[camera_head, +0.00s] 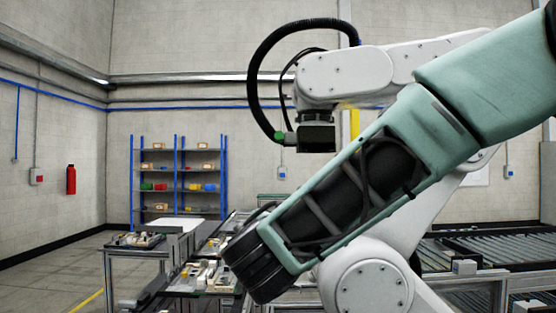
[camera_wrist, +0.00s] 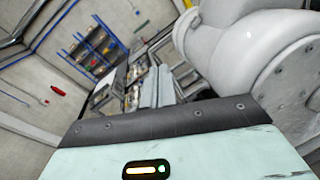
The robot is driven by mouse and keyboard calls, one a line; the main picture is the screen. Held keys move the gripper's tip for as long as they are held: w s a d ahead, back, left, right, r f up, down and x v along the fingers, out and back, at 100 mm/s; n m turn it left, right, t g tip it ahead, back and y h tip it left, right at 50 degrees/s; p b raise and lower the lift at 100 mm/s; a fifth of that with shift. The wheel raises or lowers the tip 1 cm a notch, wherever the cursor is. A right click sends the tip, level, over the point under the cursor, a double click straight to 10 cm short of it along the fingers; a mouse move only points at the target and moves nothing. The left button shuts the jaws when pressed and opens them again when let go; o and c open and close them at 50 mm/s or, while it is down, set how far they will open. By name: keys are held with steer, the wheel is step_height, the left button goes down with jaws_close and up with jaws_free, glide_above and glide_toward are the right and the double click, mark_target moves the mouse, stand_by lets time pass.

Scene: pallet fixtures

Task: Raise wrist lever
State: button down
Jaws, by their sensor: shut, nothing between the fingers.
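I cannot pick out a wrist lever in either view. My teal arm crosses the head view from upper right to lower centre and covers part of the scene. It ends in a dark ribbed part, with no fingers showing. My gripper is not visible in either view. A white jointed robot arm (camera_head: 345,75) stands behind my arm, with a black hose and a dark block (camera_head: 317,138) at its end. Its large rounded white housing seems to fill the right of the wrist view (camera_wrist: 245,45). A teal panel with a lit strip fills the bottom there.
Workbenches with small parts (camera_head: 140,240) stand at the lower left. A blue-framed shelf (camera_head: 178,180) with coloured bins stands at the back wall. A roller conveyor (camera_head: 490,245) lies at the right. A red extinguisher (camera_head: 71,180) hangs on the left wall. Floor at the far left is clear.

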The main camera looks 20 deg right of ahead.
mark_target(280, 137)
steer(key=w+a+r+n+t+p, duration=0.1)
steer(key=a+r+n+t, duration=0.2)
steer(key=r, duration=0.6)
steer(key=shift+w+a+t+y, duration=0.3)
steer(key=shift+t+y, duration=0.1)
steer(key=shift+t, duration=0.3)
steer(key=shift+d, duration=0.1)
steer(key=w+d+r+p, duration=0.4)
steer(key=w+r+p, duration=0.2)
steer(key=w+p, duration=0.2)
steer(key=shift+w+r+p, duration=0.15)
steer(key=shift+w+p, duration=0.15)
steer(key=shift+w, duration=0.15)
steer(key=shift+r, duration=0.1)
steer(key=shift+s+r+g+p, duration=0.1)
steer(key=shift+r+g+p, duration=0.15)
steer(key=shift+g+p, duration=0.2)
